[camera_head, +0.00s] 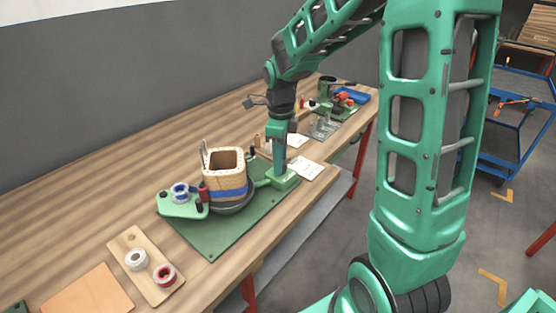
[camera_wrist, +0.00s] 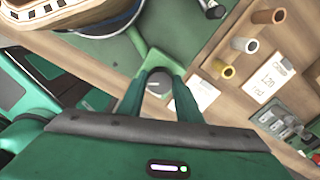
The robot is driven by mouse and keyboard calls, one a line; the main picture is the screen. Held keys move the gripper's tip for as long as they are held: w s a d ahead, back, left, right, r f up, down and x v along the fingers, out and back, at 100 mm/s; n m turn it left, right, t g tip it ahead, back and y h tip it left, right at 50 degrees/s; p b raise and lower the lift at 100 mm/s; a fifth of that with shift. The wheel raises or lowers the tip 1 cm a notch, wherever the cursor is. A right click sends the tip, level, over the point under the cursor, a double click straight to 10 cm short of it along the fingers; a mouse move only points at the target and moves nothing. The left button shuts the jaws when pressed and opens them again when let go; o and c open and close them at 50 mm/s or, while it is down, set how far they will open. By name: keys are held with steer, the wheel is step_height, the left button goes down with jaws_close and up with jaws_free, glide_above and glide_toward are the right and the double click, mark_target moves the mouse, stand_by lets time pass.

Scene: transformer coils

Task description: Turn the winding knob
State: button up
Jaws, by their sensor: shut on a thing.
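The winding knob is a small round grey cap (camera_wrist: 158,84) on a green arm of the winding stand, seen in the wrist view. My gripper (camera_wrist: 158,76) comes down over it, one finger on each side, shut on it. In the head view my gripper (camera_head: 279,172) points straight down at the green block (camera_head: 287,182) at the stand's right end; the knob itself is hidden there. A wooden coil former (camera_head: 223,163) with a blue band stands upright on a dark turntable (camera_head: 234,208), left of my gripper. Its edge also shows in the wrist view (camera_wrist: 75,12).
A green bracket with a blue spool (camera_head: 180,190) stands left of the former. A board (camera_head: 128,250) holds white and red tape rolls. White cards (camera_head: 305,168), small cylinders (camera_wrist: 245,45) and a tool fixture (camera_head: 325,128) lie beyond my gripper. The bench's front edge is close.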

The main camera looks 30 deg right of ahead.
steer(key=shift+w+d+r, duration=0.1)
steer(key=shift+w, duration=0.1)
steer(key=o, duration=1)
steer(key=shift+o, duration=0.2)
steer(key=shift+s, duration=0.1)
step_height(320, 180, up, 11)
steer(key=shift+f, duration=0.2)
